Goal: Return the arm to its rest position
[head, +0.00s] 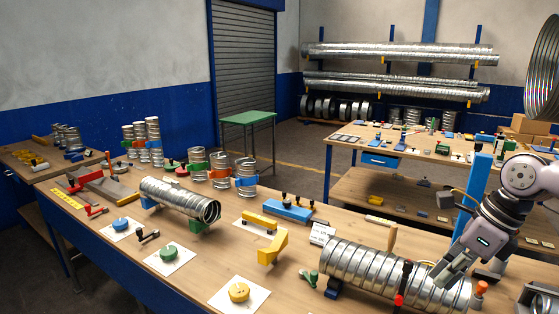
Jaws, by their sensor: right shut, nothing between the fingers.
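My right gripper (450,272) is at the right of the head view, shut and empty. It points down and to the left, its fingertips in front of or close over the right end of a long spiral duct (352,265); I cannot tell whether they touch it. The duct lies on the wooden workbench (205,262), with a red-and-black clamp (402,284) at it. My right arm comes in from the right edge. My left gripper is not in view.
A shorter duct (178,198) lies mid-bench, with upright duct pieces (221,170) behind it. Yellow (239,292), green (168,251) and blue (120,224) round parts lie on white squares. A blue post (476,190) stands just left of my right arm. A second bench (345,135) is behind.

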